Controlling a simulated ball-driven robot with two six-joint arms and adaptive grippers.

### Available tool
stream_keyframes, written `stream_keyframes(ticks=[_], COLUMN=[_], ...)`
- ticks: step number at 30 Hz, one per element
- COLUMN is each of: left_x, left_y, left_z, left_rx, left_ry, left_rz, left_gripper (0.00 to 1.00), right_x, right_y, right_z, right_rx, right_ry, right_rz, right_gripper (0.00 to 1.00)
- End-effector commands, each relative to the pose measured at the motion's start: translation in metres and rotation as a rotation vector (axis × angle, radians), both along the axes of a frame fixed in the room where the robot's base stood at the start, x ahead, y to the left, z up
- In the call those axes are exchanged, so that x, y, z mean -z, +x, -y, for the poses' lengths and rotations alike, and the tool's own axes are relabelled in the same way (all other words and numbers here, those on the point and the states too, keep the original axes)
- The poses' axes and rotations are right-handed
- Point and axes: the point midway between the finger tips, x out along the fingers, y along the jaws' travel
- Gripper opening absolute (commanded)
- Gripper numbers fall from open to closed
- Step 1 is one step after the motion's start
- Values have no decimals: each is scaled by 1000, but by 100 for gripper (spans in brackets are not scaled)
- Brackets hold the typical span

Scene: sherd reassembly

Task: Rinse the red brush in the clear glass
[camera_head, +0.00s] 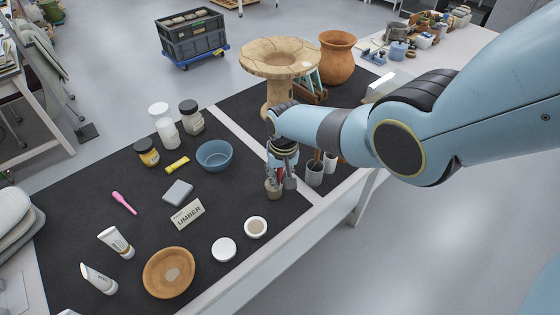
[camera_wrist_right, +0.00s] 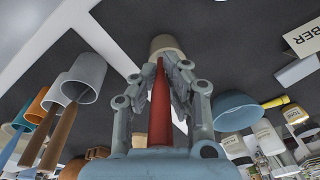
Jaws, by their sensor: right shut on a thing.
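My right gripper (camera_head: 280,182) points down over the near right part of the dark mat. It is shut on the red brush (camera_wrist_right: 160,105), whose red shaft runs between the fingers in the right wrist view. A little red of the brush also shows among the fingers in the head view. A small beige vessel (camera_wrist_right: 167,43) stands at the brush's far end; in the head view it (camera_head: 273,189) is directly below the gripper. The brush tip is hidden, so I cannot tell whether it is inside. I cannot make out a clear glass. My left gripper is not in view.
Grey cups (camera_head: 314,174) with brush handles stand close right of the gripper. A wooden pedestal (camera_head: 279,58) stands behind. The mat's left middle has free room.

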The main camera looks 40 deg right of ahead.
Motion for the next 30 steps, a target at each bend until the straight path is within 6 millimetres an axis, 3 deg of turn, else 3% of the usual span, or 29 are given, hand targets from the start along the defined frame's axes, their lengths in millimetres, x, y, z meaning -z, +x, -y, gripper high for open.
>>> stream_keyframes(ticks=[11,30], left_x=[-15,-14], left_y=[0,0], left_z=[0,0], left_rx=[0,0], left_ry=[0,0], left_rz=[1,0], left_gripper=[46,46], right_x=[-29,-76], right_y=[-4,-9], right_z=[-1,0], right_rx=[0,0], right_ry=[1,1], right_rz=[0,0], right_gripper=[0,0])
